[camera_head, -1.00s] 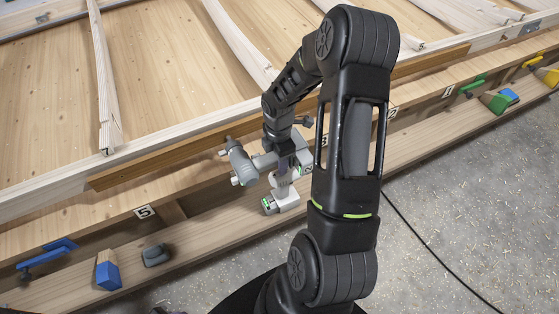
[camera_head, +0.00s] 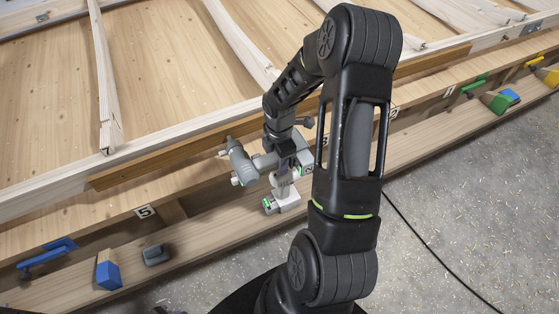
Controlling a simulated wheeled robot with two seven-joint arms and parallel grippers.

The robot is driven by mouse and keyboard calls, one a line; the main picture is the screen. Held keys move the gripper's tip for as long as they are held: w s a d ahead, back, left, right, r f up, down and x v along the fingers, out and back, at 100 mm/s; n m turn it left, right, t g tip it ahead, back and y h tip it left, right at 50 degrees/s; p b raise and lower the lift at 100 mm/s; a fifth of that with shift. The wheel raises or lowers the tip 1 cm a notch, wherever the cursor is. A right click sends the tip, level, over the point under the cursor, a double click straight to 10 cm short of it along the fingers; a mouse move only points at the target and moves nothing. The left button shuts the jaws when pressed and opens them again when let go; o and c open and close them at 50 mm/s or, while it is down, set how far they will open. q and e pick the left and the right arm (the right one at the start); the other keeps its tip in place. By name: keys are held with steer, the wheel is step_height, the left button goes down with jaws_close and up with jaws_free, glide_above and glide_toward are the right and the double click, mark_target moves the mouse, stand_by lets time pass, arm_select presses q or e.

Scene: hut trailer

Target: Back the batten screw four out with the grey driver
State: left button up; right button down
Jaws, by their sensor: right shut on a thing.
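The grey driver (camera_head: 241,162) is beside the long brown batten (camera_head: 140,169), close to its front side. My right gripper (camera_head: 284,172) comes down from above at the right of the driver's body and is shut on it. The wrist partly covers the hold. Whether the driver's bit touches a screw cannot be seen. Batten screw four cannot be made out; my right arm covers part of the batten and the numbered rail. My left gripper is not in view.
A 5 label (camera_head: 145,211) marks the rail. Green and yellow items sit at far right. A black cable (camera_head: 430,250) crosses the open floor.

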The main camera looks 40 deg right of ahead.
mark_target(312, 172)
steer(key=shift+s+a, duration=0.1)
steer(key=shift+s, duration=0.1)
stand_by(1.1)
steer(key=shift+w, duration=0.25)
stand_by(0.4)
stand_by(1.0)
steer(key=s, duration=0.2)
steer(key=shift+s+a, duration=0.4)
steer(key=s+d+p, duration=0.1)
steer(key=s+d, duration=0.1)
steer(key=s+d+p, duration=0.2)
steer(key=s, duration=0.1)
steer(key=shift+s+d+r, duration=0.1)
steer(key=shift+s+d, duration=0.2)
steer(key=shift+d, duration=0.1)
steer(key=shift+s+d, duration=0.3)
